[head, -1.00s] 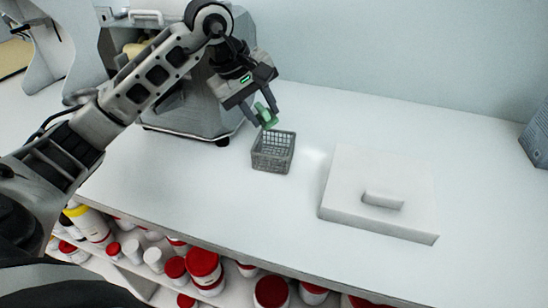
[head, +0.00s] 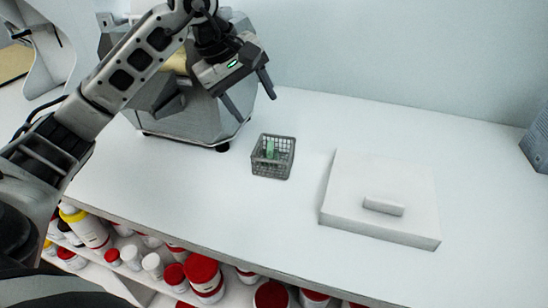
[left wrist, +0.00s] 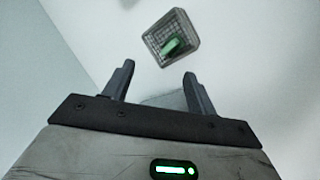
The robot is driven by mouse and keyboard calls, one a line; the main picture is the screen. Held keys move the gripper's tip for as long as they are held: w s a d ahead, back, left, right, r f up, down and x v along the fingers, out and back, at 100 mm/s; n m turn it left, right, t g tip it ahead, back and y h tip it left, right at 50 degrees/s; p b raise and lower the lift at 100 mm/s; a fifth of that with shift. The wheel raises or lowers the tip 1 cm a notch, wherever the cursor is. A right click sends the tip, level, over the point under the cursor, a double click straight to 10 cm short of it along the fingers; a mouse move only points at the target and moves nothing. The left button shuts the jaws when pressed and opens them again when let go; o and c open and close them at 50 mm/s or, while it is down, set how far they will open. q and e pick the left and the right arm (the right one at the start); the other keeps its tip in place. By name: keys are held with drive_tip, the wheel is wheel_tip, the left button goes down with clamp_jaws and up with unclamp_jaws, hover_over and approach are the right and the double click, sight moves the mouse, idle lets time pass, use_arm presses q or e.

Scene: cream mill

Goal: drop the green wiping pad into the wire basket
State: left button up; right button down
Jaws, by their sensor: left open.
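The green wiping pad (head: 270,149) is inside the grey wire basket (head: 272,172), which stands on the white counter. The left wrist view also shows the pad (left wrist: 174,46) lying within the walls of the basket (left wrist: 191,31). My left gripper (head: 254,103) is open and empty, above and to the left of the basket in the head view. In the left wrist view its two fingers (left wrist: 159,84) are wide apart with nothing between them. The pad is clear of the fingers. My right gripper is not in view.
A white slab with a handle (head: 376,222) lies on the counter to the right of the basket. A grey machine (head: 193,118) stands behind and left. Several jars with red lids (head: 203,274) sit on a shelf below the counter. Counter space around the basket is clear.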

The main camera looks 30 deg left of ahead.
use_arm(q)
drive_tip(key=v, duration=1.1)
drive_tip(key=shift+s+r, duration=0.15)
drive_tip(key=shift+s, duration=0.05)
